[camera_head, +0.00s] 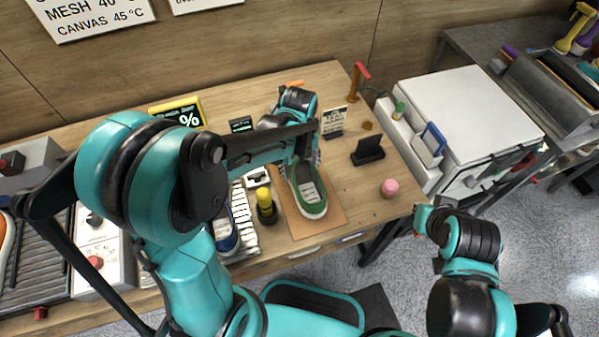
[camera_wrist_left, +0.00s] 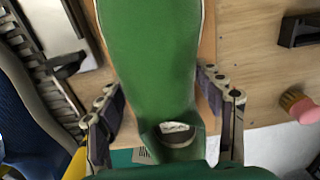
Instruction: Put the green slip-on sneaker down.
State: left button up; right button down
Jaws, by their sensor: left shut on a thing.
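The green slip-on sneaker (camera_head: 312,196) has a white sole edge and is over a brown mat (camera_head: 329,214) on the wooden bench. I cannot tell whether its sole touches the mat. My left gripper (camera_head: 304,150) reaches over the far part of the sneaker and is shut on it. In the left wrist view, the green sneaker (camera_wrist_left: 155,60) fills the middle between the fingers of the left gripper (camera_wrist_left: 165,115). My right gripper (camera_head: 422,220) is off the bench's right front corner. Its fingers are too unclear to read.
A yellow-topped bottle (camera_head: 264,200) and a blue shoe (camera_head: 226,232) are left of the mat. A pink item (camera_head: 389,187) and a black stand (camera_head: 368,150) are on its right. A red-topped post (camera_head: 358,80) stands behind. Bench between mat and pink item is clear.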

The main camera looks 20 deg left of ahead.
pick_arm(q)
notch_tip(320, 180, down, 2)
jog(key=shift+f+b, duration=0.1)
jog(key=shift+b, duration=0.2)
jog(key=o, duration=1.7)
